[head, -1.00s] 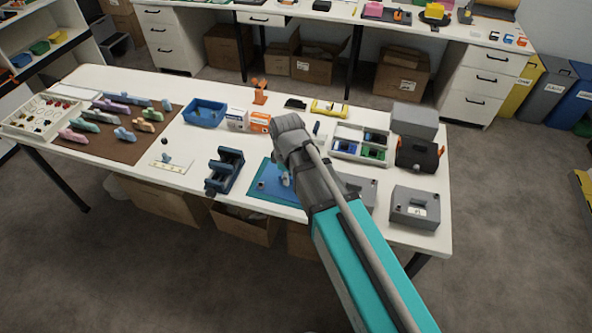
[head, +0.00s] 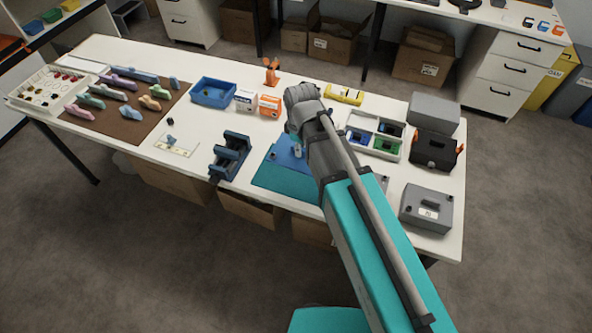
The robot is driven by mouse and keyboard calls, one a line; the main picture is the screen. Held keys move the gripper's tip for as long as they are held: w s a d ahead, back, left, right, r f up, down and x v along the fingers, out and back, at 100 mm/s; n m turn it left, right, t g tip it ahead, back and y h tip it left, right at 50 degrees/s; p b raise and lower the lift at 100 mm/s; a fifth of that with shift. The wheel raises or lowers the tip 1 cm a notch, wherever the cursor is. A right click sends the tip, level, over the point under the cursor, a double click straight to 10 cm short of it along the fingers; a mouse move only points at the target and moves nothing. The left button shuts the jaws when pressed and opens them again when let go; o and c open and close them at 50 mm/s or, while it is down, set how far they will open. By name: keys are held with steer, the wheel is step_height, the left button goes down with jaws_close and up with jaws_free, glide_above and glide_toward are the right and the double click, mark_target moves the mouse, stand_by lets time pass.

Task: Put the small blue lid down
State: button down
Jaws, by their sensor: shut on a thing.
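My gripper (head: 294,134) points down over the rear part of a teal mat (head: 273,182) with a blue area on it, near the table's front edge. The wrist and forearm cover much of the gripper, so its fingertips are hard to make out. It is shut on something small. A small pale-blue piece (head: 297,151) shows just under it, which may be the small blue lid. I cannot tell whether it touches the mat.
A dark blue cradle (head: 230,155) stands left of the mat. Orange and white boxes (head: 269,105) and a blue bin (head: 213,92) stand behind. A divided white tray (head: 374,141) and grey cases (head: 427,208) are at right.

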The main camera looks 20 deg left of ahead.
steer(key=shift+d, duration=0.1)
steer(key=s+a+f+b, duration=0.3)
steer(key=s+a, duration=0.3)
steer(key=s, duration=0.2)
steer(key=shift+s+a+f+n+b, duration=0.3)
steer(key=shift+a+f+b, duration=0.1)
steer(key=b, duration=0.8)
glide_above(294, 174)
steer(key=f, duration=0.8)
steer(key=shift+s+a+f, duration=0.1)
steer(key=shift+s+a, duration=0.15)
steer(key=shift+s, duration=0.15)
steer(key=shift+w+d+f+b, duration=0.15)
steer(key=shift+w+f+b, duration=0.3)
steer(key=shift+b, duration=0.1)
